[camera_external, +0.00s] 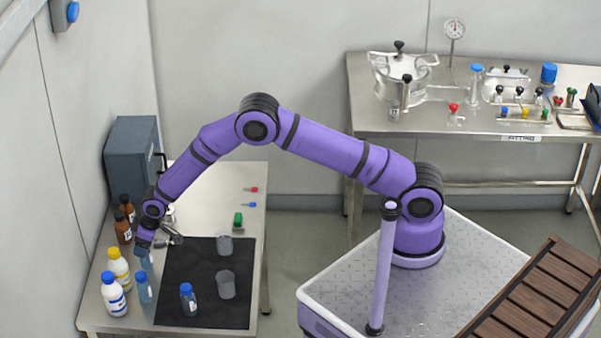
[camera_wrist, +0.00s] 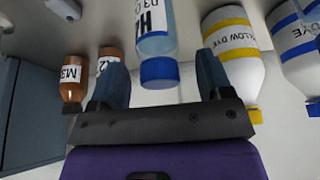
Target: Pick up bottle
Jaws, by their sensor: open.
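In the wrist view my gripper (camera_wrist: 161,66) is open, one blue-grey finger on each side of a clear bottle with light-blue liquid and a blue cap (camera_wrist: 157,40). Its cap points toward my palm; whether the fingers touch it I cannot tell. In the external view my gripper (camera_external: 145,243) is low over the left bench, with a pale-blue bottle (camera_external: 147,260) just below it, its top hidden. Another blue-capped clear bottle (camera_external: 144,289) stands in front of it, and a third (camera_external: 188,300) stands on the black mat.
Two brown bottles (camera_external: 122,227) stand behind left. White bottles with a yellow cap (camera_external: 118,268) and a blue cap (camera_external: 113,295) stand close by at the left. Beakers (camera_external: 226,285) stand on the black mat (camera_external: 190,262). A grey box (camera_external: 130,150) sits at the back.

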